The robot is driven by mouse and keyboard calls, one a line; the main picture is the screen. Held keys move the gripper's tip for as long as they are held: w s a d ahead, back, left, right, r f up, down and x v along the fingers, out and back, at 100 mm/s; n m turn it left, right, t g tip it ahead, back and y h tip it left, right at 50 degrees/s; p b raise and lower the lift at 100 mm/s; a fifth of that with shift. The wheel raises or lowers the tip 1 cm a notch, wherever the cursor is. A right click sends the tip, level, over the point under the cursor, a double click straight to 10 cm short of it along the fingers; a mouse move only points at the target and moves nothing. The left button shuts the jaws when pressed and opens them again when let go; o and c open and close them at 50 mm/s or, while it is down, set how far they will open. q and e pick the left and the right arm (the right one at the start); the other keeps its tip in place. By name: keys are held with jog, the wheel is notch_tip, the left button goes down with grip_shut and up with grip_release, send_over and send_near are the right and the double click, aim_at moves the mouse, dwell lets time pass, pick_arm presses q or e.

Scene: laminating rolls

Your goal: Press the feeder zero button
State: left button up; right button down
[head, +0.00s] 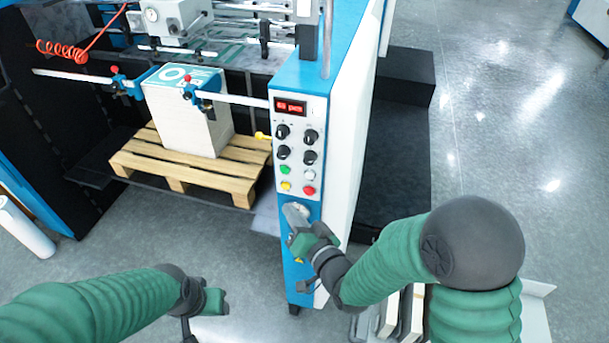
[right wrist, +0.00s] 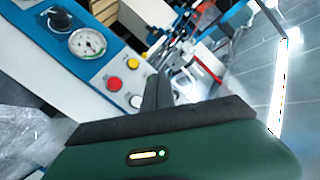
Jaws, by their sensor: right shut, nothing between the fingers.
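The control panel (head: 297,150) is on the front of the blue and white machine post in the head view. It has a red display (head: 291,107), several black knobs, a green button (head: 285,170), a white button (head: 310,174), a yellow button (head: 286,186) and a red button (head: 309,190). No label is readable, so I cannot tell which is feeder zero. My right gripper (head: 293,213) is shut and empty, just below the buttons; contact is unclear. It also shows in the right wrist view (right wrist: 158,92). My left gripper (head: 212,301) is low, away from the panel; its jaw opening is unclear.
A paper stack (head: 190,125) stands on a wooden pallet (head: 180,165) left of the post. The right wrist view shows a gauge (right wrist: 87,43), a knob (right wrist: 60,19) and a red button (right wrist: 114,83). Grey floor (head: 510,130) is open at right.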

aim_at(310, 175)
pick_arm(q)
jog(key=shift+d+r+p, duration=0.3)
jog(key=shift+d+r, duration=0.2)
jog(key=shift+d, duration=0.3)
pick_arm(e)
jog(key=shift+w+d, duration=0.8)
jog(key=shift+w, duration=0.5)
jog(key=shift+w+d, duration=0.75)
jog(key=shift+w, duration=0.6)
jog(key=shift+w+d, duration=0.8)
jog(key=shift+w, duration=0.5)
pick_arm(q)
jog(key=shift+a, duration=0.3)
pick_arm(e)
jog(key=shift+a, duration=0.35)
pick_arm(q)
jog(key=shift+f, duration=0.1)
pick_arm(e)
jog(key=shift+w, duration=0.1)
pick_arm(q)
jog(key=shift+d, duration=0.1)
pick_arm(e)
jog(key=shift+w+d+r, duration=0.1)
jog(key=shift+w+d, duration=0.15)
jog(key=shift+d, duration=0.1)
